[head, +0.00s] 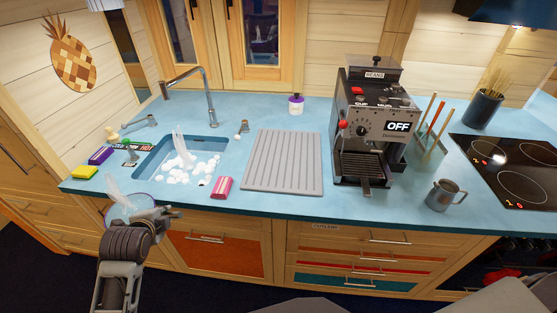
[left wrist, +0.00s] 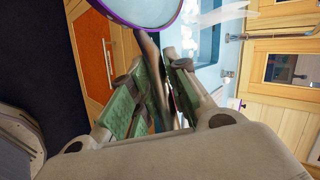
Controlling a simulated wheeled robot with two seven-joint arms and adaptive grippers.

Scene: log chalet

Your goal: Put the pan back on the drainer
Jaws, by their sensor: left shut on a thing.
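The pan (head: 128,207) is round and pale blue inside with a purple rim. White wisps show over it. My left gripper (head: 160,215) is shut on the pan's handle, in front of the counter's front edge, left of and below the sink. In the left wrist view the pan (left wrist: 140,10) is at the top, and its dark handle runs down between my left gripper's green-padded fingers (left wrist: 165,85). The drainer (head: 283,160), a grey ridged board, lies flat and bare on the counter, right of the sink. My right gripper is not in view.
The sink (head: 150,165) holds white suds, with a tap (head: 208,110) behind it. A pink block (head: 222,187) lies between sink and drainer. A coffee machine (head: 368,135) stands right of the drainer; a metal mug (head: 441,195) and hob (head: 515,170) are farther right. A yellow sponge (head: 85,172) lies left.

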